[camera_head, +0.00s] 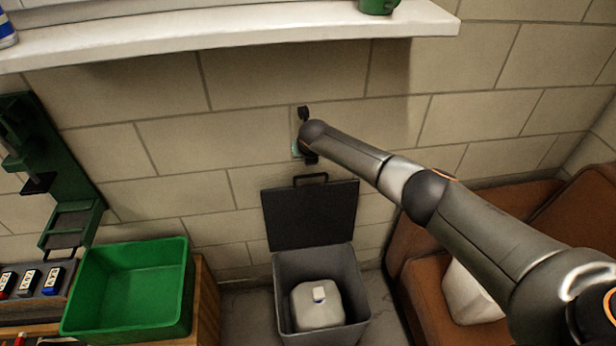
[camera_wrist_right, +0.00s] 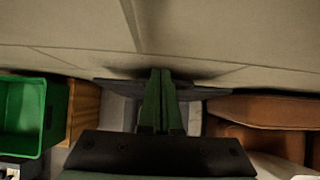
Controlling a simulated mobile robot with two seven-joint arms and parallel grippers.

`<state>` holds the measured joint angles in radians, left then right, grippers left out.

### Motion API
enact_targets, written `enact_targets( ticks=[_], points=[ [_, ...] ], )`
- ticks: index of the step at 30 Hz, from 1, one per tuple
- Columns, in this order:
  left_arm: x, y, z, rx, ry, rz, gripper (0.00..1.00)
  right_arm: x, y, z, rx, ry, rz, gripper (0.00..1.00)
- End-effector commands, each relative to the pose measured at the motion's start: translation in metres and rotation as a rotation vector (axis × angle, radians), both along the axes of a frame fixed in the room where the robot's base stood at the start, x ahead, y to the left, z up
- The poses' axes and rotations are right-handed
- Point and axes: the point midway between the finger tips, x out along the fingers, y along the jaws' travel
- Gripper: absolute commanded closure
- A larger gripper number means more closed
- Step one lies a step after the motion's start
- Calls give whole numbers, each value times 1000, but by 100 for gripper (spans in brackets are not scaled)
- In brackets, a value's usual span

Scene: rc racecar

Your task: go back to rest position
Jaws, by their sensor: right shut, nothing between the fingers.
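My right arm (camera_head: 400,185) reaches in from the right in the head view, its wrist in front of the block wall (camera_head: 260,85). In the right wrist view, my right gripper (camera_wrist_right: 160,73) has its two green fingers pressed together, with nothing between them. In the head view that gripper is mostly hidden behind the wrist, so its distance from the wall is hard to tell. My left gripper is not in view.
Below stands a grey bin (camera_head: 280,295) with its dark lid (camera_head: 311,215) raised and a white container (camera_head: 318,308) inside. A green crate (camera_head: 130,285) is left, a brown seat (camera_head: 420,290) right. A white shelf (camera_head: 230,33) runs above.

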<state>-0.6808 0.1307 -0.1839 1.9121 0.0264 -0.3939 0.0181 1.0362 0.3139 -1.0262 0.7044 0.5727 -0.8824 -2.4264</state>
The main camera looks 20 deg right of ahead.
Motion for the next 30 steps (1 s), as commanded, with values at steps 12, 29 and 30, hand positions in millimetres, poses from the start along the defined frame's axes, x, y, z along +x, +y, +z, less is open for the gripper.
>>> enact_targets(
  ticks=[12, 29, 30],
  points=[
    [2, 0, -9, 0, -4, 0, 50, 14, -1, 19, 9, 3, -2, 100],
    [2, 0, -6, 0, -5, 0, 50, -146, 156, -145, 814, 74, -549, 100],
    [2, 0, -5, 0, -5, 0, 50, -162, 163, -151, 883, 84, -618, 100]
  ],
)
